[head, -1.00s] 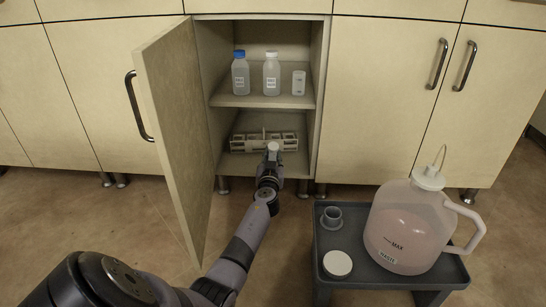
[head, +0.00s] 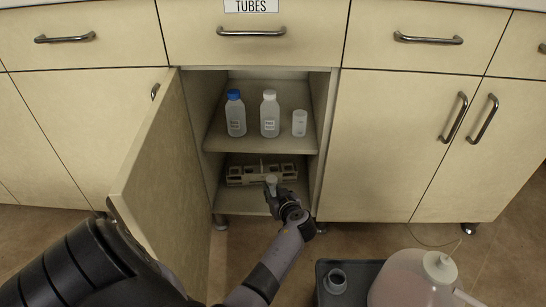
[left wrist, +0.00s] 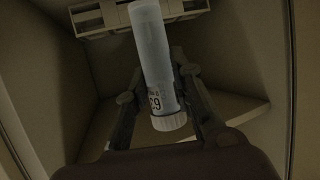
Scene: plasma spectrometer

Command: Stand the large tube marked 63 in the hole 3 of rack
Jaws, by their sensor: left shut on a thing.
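The large tube marked 63 (left wrist: 154,60) is translucent with a white ribbed cap. My left gripper (left wrist: 160,88) is shut on it, one finger on each side, near the capped end. In the head view the left gripper (head: 275,190) is at the front of the lower cabinet compartment, with the tube's pale end (head: 271,179) in front of the rack. The rack (head: 236,181) is a pale low block with several dark square openings, on the compartment floor. Part of the rack (left wrist: 95,20) shows beyond the tube in the left wrist view. Hole numbers cannot be read. My right gripper is not visible.
The open cabinet door (head: 160,175) stands to the left of my arm. The shelf (head: 215,142) above holds a blue-capped bottle (head: 236,118), a white-capped bottle (head: 270,118) and a small cup (head: 300,123).

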